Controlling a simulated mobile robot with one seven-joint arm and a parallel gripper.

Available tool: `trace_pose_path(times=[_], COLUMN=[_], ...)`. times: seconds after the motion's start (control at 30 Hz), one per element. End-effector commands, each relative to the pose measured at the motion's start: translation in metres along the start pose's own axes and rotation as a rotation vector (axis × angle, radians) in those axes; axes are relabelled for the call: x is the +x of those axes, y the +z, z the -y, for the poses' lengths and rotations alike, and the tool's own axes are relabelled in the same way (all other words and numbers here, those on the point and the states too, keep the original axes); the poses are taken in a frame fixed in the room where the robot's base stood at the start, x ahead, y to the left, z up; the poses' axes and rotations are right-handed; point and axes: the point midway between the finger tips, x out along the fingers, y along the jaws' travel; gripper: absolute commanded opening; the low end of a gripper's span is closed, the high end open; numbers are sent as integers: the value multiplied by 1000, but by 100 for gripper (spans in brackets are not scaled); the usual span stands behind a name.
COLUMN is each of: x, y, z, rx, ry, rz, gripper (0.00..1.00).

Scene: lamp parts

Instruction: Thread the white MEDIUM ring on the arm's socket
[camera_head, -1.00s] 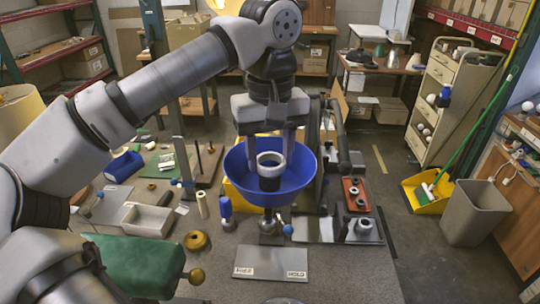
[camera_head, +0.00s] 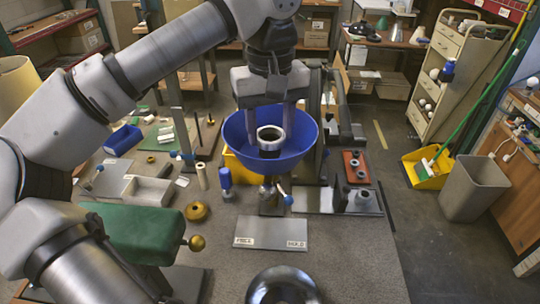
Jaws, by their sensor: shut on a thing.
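The white ring (camera_head: 270,131) shows as a pale band around a dark opening, inside the blue bowl-shaped shade (camera_head: 307,146). My gripper (camera_head: 270,136) points down into the shade, its two fingers on either side of the ring and shut on it. A dark round part, seemingly the socket (camera_head: 269,153), shows directly below the ring. I cannot tell whether the ring is around it or just above it. The shade sits on a stand with a metal joint and a blue knob (camera_head: 288,199). The fingertips are partly hidden by the ring and shade.
A labelled grey plate (camera_head: 271,233) lies in front of the stand. A red tray (camera_head: 355,168) is to the right. A dark dome (camera_head: 283,287) stands at the near edge.

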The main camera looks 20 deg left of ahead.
Motion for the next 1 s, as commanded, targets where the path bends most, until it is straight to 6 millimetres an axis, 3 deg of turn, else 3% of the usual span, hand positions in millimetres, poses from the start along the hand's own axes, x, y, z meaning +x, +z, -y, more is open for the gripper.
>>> trace_pose_path(times=[0.17, 1.0], x=[11, 16], y=[0, 0], z=[0, 0], rx=[0, 0], ry=[0, 0], rz=[1, 1], gripper=[25, 25])
